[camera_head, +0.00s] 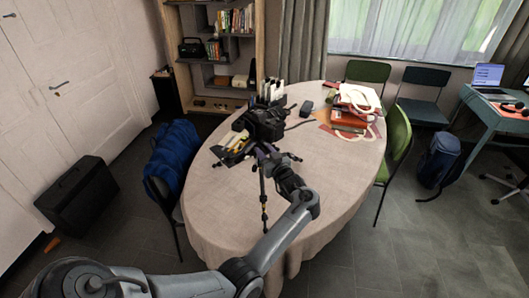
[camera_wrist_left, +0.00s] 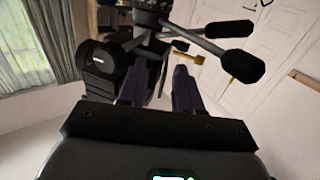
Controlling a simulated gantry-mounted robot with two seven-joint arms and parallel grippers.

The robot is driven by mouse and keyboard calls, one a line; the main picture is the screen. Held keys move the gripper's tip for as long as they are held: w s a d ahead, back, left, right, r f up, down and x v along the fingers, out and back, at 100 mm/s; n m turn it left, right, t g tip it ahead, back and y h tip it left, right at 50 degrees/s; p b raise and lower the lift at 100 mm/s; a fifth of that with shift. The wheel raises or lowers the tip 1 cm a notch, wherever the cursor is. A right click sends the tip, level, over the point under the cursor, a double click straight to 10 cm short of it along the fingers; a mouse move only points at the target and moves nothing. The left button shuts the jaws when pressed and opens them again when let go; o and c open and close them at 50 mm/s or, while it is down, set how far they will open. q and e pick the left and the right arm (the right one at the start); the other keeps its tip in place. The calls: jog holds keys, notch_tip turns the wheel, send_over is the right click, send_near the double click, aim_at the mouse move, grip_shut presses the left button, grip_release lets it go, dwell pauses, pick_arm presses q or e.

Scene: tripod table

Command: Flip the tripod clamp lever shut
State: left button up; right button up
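The black tripod (camera_head: 264,204) stands on the near part of the oval table, partly hidden behind my arm and gripper. In the left wrist view its dark head (camera_wrist_left: 148,45) fills the upper middle, with black handles (camera_wrist_left: 240,66) reaching right. A small brass-coloured lever-like piece (camera_wrist_left: 188,59) shows just beyond the right fingertip; I cannot tell for sure that it is the clamp lever. My left gripper (camera_head: 268,154) is at the tripod's upper part. In the wrist view its two purple fingers (camera_wrist_left: 158,78) are apart, just short of the head. My right gripper is out of view.
The cloth-covered table (camera_head: 210,205) holds a black camera (camera_head: 265,122) and other gear behind the tripod, and a stack of books (camera_head: 352,112) at the back right. The near left tabletop is clear. Chairs (camera_head: 396,145) stand around the table.

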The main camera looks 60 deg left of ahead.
pick_arm(q)
jog(key=shift+a, duration=0.3)
grip_shut()
